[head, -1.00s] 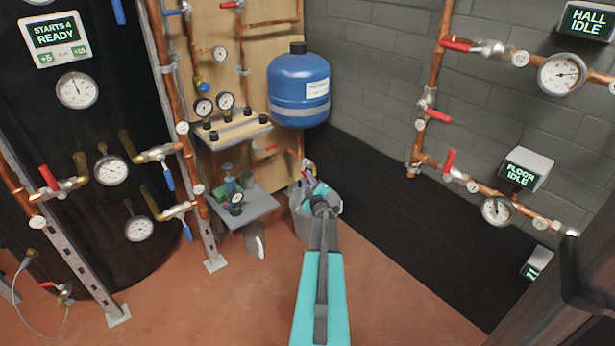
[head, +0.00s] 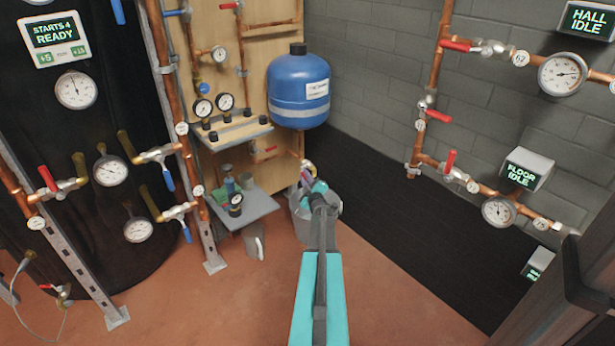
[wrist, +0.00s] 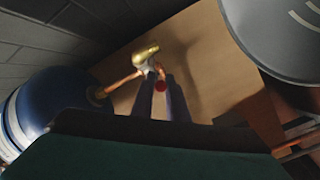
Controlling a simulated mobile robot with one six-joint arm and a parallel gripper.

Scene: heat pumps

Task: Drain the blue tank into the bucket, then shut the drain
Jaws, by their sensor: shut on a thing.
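The blue tank (head: 299,88) hangs on the wooden panel in the corner, and its side shows at left in the wrist view (wrist: 42,108). A copper stub leads from it to a brass drain valve (wrist: 146,54) with a small red handle (wrist: 160,86). My gripper (wrist: 164,88) is shut on the red handle, its two dark fingers on either side. The grey bucket (head: 301,226) stands on the floor below the tank, partly hidden behind my arm. It also shows at upper right in the wrist view (wrist: 285,40). No water stream can be made out.
A small grey shelf (head: 248,210) with bottles and a gauge is left of the bucket. Copper pipes with red-handled valves (head: 450,162) line the right wall. The floor in front is clear.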

